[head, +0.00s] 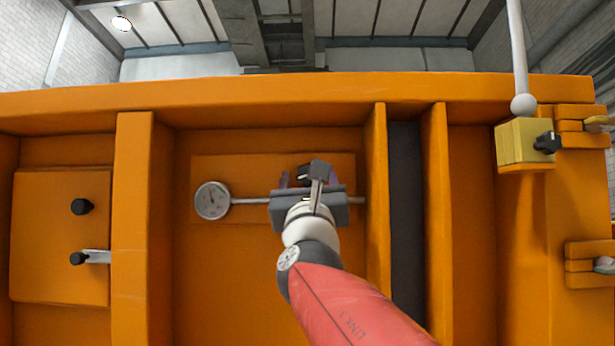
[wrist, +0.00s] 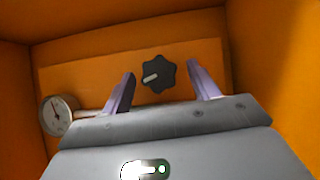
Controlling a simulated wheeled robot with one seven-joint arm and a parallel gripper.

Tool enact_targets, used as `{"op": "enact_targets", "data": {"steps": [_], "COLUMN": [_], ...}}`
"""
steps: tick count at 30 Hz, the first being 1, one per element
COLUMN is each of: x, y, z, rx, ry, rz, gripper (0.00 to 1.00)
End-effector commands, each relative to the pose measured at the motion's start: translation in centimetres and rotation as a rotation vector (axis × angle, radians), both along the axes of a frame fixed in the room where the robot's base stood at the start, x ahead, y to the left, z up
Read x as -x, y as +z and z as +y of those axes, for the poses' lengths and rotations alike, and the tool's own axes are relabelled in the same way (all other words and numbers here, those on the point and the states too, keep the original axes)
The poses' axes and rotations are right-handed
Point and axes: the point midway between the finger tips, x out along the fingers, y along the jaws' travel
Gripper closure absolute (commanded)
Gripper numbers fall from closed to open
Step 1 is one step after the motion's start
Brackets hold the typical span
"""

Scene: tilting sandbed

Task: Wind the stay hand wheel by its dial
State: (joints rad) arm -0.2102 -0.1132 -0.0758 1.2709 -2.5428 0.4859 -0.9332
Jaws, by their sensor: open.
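The stay hand wheel (wrist: 158,75) is a black lobed knob with a pale pointer mark, on a raised orange plate in the wrist view. The round white dial (head: 212,200) sits left of it in the head view, with a thin rod running right behind my gripper. The dial also shows at the left of the wrist view (wrist: 57,115). My gripper (head: 309,181) is open and empty, facing the plate. In the wrist view its purple fingers stand on either side of the wheel; contact cannot be told. My gripper mostly hides the wheel in the head view.
Orange walls (head: 135,230) and (head: 376,200) flank the recess, with a dark slot (head: 406,220) to the right. A panel (head: 60,235) with two black knobs is at left. A yellow block (head: 520,147) with a black knob and white rod is at upper right.

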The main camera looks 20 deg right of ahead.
Motion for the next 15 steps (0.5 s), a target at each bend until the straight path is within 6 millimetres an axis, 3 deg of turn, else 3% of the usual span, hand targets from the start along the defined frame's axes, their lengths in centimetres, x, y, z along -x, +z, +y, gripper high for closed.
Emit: {"op": "enact_targets", "data": {"steps": [5, 15], "x": [0.0, 0.0], "y": [-0.04, -0.06], "z": [0.0, 0.01], "rx": [0.0, -0.001], "ry": [0.0, 0.001], "rz": [0.0, 0.001], "gripper": [0.4, 0.83]}}
